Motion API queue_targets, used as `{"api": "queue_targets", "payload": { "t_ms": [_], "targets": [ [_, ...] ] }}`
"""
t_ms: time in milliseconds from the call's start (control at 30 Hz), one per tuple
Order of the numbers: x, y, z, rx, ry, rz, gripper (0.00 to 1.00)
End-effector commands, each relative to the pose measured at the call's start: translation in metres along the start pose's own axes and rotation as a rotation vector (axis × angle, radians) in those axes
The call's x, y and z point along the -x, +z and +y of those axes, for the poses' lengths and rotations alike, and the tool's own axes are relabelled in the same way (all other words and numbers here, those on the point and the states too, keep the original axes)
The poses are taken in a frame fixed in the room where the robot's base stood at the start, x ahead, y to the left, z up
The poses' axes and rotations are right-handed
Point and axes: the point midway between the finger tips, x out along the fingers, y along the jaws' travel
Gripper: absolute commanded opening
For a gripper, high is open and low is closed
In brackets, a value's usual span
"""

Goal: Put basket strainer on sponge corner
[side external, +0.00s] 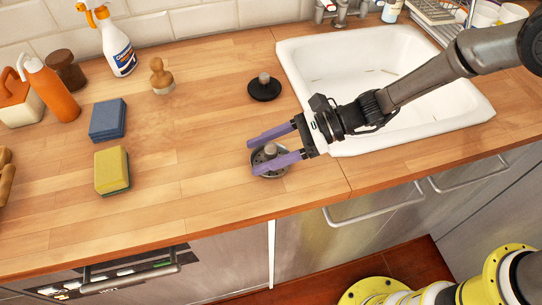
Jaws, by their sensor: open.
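The basket strainer (262,156), a round grey metal piece with an upright knob, sits on the wooden counter left of the sink, near the front edge. My gripper (253,157) is open, its two purple fingers at the strainer. The nearer finger covers part of the strainer, so I cannot tell whether they touch. A yellow sponge with a dark green underside (111,170) and a blue sponge (108,120) lie on the counter to the left, the blue one farther back.
A black stopper (264,90) sits behind the strainer. A wooden-handled brush (162,78), spray bottle (117,45) and orange bottle (52,92) stand along the back. The white sink (318,108) is at right. Counter between strainer and sponges is clear.

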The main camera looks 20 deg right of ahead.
Motion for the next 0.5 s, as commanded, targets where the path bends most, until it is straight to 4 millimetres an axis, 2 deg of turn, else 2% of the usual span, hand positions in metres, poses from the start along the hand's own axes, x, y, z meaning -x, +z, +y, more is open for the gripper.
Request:
{"api": "queue_targets", "payload": {
  "t_ms": [100,367,500],
  "targets": [
    [-0.0107,0.0003,0.0002,0.001,0.000,0.000,0.67],
    [-0.0122,0.0004,-0.0002,0.001,-0.001,0.000,0.67],
    [-0.0120,0.0004,-0.0002,0.001,-0.001,0.000,0.42]
  ]
}}
